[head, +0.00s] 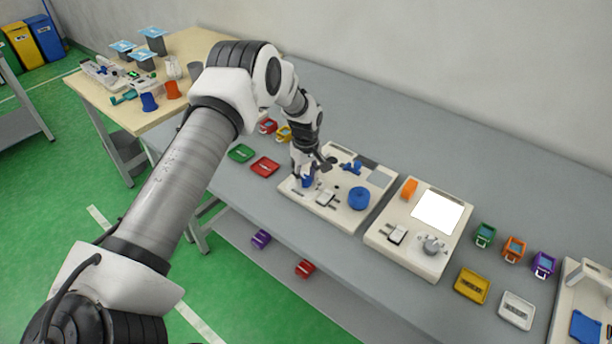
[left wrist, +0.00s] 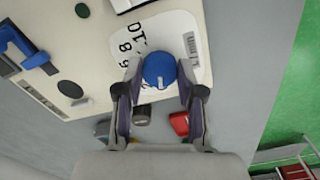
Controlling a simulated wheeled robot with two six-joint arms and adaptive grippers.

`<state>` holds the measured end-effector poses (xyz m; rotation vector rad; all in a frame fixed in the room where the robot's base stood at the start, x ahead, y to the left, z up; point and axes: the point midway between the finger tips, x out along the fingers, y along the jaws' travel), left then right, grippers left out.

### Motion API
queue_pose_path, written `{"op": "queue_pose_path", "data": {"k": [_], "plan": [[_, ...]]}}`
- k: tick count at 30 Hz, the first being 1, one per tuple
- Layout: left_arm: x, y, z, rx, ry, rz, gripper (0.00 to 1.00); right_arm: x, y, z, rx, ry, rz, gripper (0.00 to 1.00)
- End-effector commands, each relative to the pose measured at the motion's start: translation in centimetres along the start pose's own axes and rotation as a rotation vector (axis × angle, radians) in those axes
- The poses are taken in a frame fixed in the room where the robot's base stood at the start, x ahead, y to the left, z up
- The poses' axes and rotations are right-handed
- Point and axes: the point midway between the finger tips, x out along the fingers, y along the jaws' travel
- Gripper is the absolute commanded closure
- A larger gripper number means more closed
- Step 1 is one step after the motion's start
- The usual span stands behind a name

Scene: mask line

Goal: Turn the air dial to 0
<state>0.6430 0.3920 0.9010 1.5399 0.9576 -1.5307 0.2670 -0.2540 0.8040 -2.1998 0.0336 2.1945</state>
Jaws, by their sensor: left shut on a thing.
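The air dial is a round blue knob (left wrist: 159,68) on a white plate (left wrist: 180,30) with black numbers; 6, 8 and 10 can be read at its left. My left gripper (left wrist: 160,80) has a finger on each side of the knob and is shut on it. A small pale mark shows on the knob's lower edge; where it points against the scale cannot be told. In the head view, my left gripper (head: 306,174) reaches down onto the left end of a cream panel (head: 325,212), and the dial (head: 308,182) is partly hidden under it. My right gripper is not in view.
The panel also bears a large blue disc (head: 358,198) and a blue handle (head: 350,167). A second panel (head: 420,262) with a white screen stands to its right. Green (head: 241,153) and red (head: 264,167) trays lie to its left. Coloured blocks and trays lie at the right.

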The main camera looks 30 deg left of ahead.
Motion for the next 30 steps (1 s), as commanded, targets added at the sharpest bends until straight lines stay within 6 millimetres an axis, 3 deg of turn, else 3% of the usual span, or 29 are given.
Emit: {"op": "queue_pose_path", "data": {"k": [2, 3, 5, 17, 30], "plan": [[0.7, -0.5, 0.3, 0.000, -0.009, -0.014, 0.97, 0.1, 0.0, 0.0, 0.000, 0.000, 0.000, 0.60], [0.7, -0.5, 0.3, 0.000, -0.009, -0.014, 0.55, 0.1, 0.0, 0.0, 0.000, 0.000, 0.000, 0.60], [0.6, -0.5, 0.3, 0.001, -0.009, -0.013, 0.36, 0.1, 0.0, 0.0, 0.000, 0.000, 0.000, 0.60], [-0.6, -0.1, 0.1, 0.002, -0.003, -0.004, 0.36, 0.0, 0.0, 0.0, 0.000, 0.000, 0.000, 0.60], [-10.3, -0.1, -0.1, 0.001, -0.006, -0.006, 0.36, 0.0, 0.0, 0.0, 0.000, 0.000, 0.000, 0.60]]}}
